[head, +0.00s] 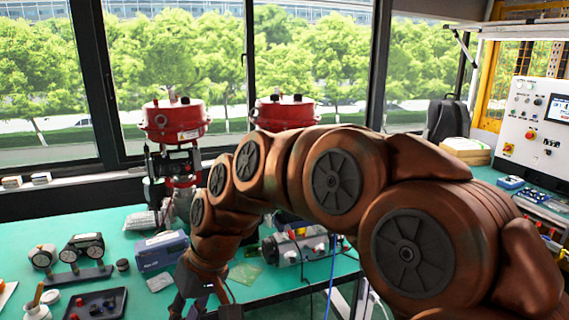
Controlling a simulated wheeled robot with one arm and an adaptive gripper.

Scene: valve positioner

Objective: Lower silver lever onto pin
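I cannot make out the silver lever or its pin in the head view; they are too small or hidden. A valve with a red domed actuator (174,120) stands upright at the back of the green table, with a dark unit (172,162) mounted below the dome. My brown arm crosses the picture from the right and bends down at the left. My gripper (203,305) hangs at the bottom edge, in front of and below this valve and apart from its dome. Its fingers are dark and partly cut off, so their opening and any contact do not show.
A second red actuator (284,112) stands behind my arm. On the green table (120,262) are a blue box (161,251), a gauge stand (80,250), a dark tray (96,305) and a grey cylindrical actuator (297,247). A control panel (535,125) stands at right.

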